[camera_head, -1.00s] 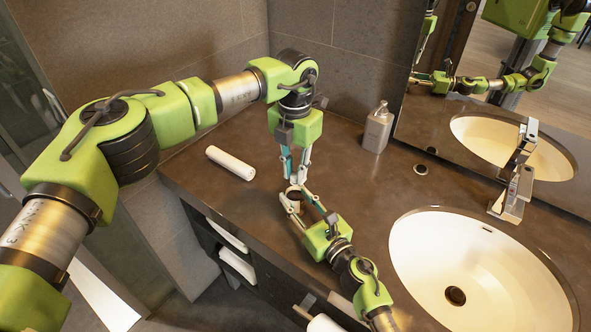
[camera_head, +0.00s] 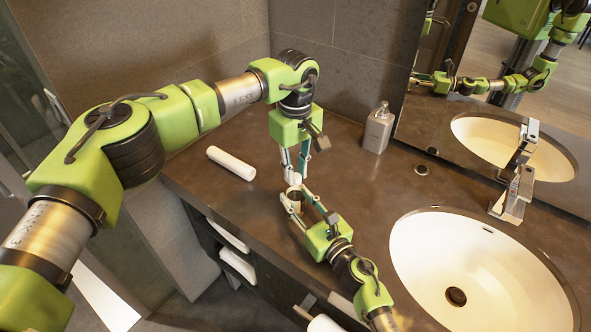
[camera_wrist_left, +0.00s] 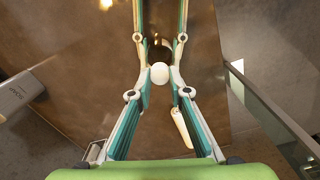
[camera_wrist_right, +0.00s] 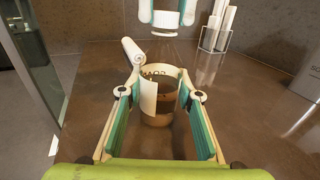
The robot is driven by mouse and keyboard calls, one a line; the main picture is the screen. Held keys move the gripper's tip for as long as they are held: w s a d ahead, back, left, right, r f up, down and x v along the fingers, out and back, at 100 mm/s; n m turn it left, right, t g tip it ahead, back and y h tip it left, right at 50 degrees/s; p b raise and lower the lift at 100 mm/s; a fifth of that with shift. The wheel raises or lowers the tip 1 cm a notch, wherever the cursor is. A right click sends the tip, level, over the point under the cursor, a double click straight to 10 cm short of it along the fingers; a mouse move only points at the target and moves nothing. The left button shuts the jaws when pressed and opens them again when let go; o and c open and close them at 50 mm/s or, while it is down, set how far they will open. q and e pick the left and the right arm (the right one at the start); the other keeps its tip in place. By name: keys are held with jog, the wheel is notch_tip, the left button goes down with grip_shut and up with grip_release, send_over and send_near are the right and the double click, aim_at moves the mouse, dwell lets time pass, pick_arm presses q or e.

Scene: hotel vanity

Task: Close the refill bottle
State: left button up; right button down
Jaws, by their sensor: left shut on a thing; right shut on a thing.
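The refill bottle (camera_wrist_right: 157,119), brown with a pale label, stands upright on the dark counter and is open at the top. My right gripper (camera_head: 293,195) is shut around its upper part, with a finger on each side in the right wrist view (camera_wrist_right: 159,96). My left gripper (camera_head: 294,174) points down above the bottle and is shut on a small white cap (camera_wrist_left: 159,73). In the right wrist view the cap (camera_wrist_right: 165,19) hangs apart from the bottle mouth, above and beyond it. In the head view the fingers largely hide the bottle.
A white roll (camera_head: 231,163) lies on the counter left of the bottle. A soap dispenser (camera_head: 379,128) stands at the back by the mirror. The sink (camera_head: 420,250) and faucet (camera_head: 513,192) are to the right. The counter's front edge is close to the bottle.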

pick_arm(q)
jog(key=m, duration=0.5)
jog(key=shift+m, duration=0.4)
jog(key=m, duration=0.7)
jog(key=shift+d, duration=0.1)
jog(key=o, duration=0.7)
jog(key=shift+c, duration=0.2)
jog(key=shift+r, duration=2.3)
jog(key=shift+c, duration=0.4)
